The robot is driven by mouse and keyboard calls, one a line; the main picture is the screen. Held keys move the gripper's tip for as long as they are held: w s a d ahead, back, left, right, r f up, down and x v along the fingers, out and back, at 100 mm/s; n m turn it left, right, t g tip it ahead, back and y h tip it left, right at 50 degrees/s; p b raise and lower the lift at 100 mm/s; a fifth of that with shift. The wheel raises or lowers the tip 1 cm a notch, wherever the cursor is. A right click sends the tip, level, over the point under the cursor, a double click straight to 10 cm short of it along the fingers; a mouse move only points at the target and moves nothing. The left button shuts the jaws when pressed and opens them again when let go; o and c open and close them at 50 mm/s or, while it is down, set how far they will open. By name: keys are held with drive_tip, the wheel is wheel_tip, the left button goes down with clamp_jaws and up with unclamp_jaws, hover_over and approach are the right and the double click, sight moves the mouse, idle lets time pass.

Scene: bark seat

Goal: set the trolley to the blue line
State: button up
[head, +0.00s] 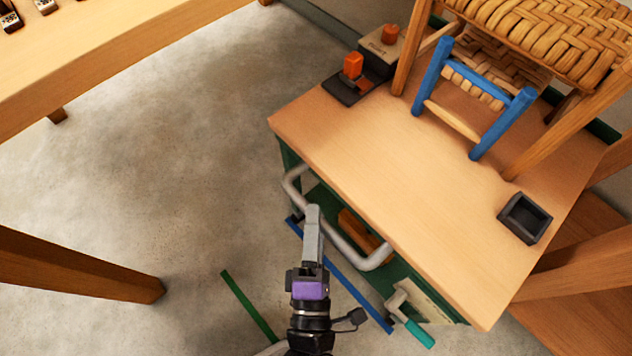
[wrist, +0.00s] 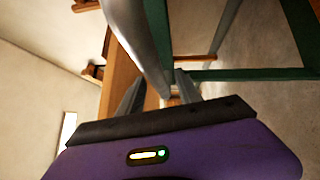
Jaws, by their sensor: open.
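The trolley (head: 400,190) has a wooden top on a green frame and a bent grey tube handle (head: 348,245) along its near left side. The blue line (head: 358,296) lies on the floor just outside that side, roughly parallel to it, partly hidden by my arm. My gripper (head: 312,212) is open at the left part of the handle. In the wrist view the handle (wrist: 142,40) runs down towards the space between the open fingers (wrist: 158,95). Whether the fingers touch the tube I cannot tell.
A green line (head: 248,305) lies on the floor left of the blue one. A woven-seat stool (head: 490,75), a black tray (head: 525,218) and orange-knobbed boxes (head: 352,80) stand on or beside the top. A teal-handled clamp (head: 410,318) is at the trolley's near side. Open floor lies left.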

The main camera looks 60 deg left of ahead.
drive_tip(key=v, duration=0.3)
drive_tip(key=shift+s+d, duration=0.15)
drive_tip(key=shift+d, duration=0.1)
idle(0.5)
